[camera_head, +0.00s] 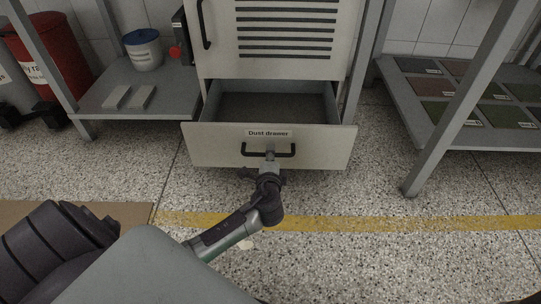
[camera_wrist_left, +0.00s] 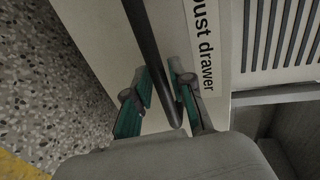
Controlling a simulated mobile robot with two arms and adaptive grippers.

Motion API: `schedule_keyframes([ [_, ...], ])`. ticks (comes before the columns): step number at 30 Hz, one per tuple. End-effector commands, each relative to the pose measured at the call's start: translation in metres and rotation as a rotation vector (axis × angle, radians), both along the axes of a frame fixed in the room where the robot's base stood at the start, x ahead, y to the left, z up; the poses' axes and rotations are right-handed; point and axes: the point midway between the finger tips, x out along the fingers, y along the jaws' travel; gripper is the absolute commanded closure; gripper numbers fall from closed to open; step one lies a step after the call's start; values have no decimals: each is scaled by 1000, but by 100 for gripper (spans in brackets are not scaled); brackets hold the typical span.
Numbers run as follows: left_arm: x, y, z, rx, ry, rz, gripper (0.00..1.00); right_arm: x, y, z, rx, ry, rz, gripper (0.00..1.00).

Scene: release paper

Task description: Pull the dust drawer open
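The dust drawer (camera_head: 213,148), a grey box with a labelled front, stands partly pulled out of the cabinet, and its empty-looking inside shows. Its dark bar handle (camera_head: 289,151) is in the middle of the front, under the "Dust drawer" label. My left gripper (camera_head: 269,158) is at this handle. In the left wrist view the dark handle bar (camera_wrist_left: 146,40) runs between the two green-padded fingers of my left gripper (camera_wrist_left: 160,80), which close in around it. My right gripper is not in view.
The slatted cabinet front (camera_head: 220,55) is above the drawer. A left shelf (camera_head: 95,100) holds a white bucket (camera_head: 142,52). A right shelf (camera_head: 400,85) with sample tiles has a leg (camera_head: 440,130) near the drawer.

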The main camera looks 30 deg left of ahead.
Motion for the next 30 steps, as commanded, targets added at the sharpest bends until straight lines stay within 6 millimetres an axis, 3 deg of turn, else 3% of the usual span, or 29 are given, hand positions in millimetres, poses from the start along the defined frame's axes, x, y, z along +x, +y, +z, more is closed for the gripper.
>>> schedule_keyframes([
  [12,-3,-2,1,-1,-2,-2,61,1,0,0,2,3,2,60],
  [24,-53,-33,12,-3,0,-2,61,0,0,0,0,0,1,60],
  [30,-63,-39,15,0,0,-1,61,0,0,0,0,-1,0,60],
])
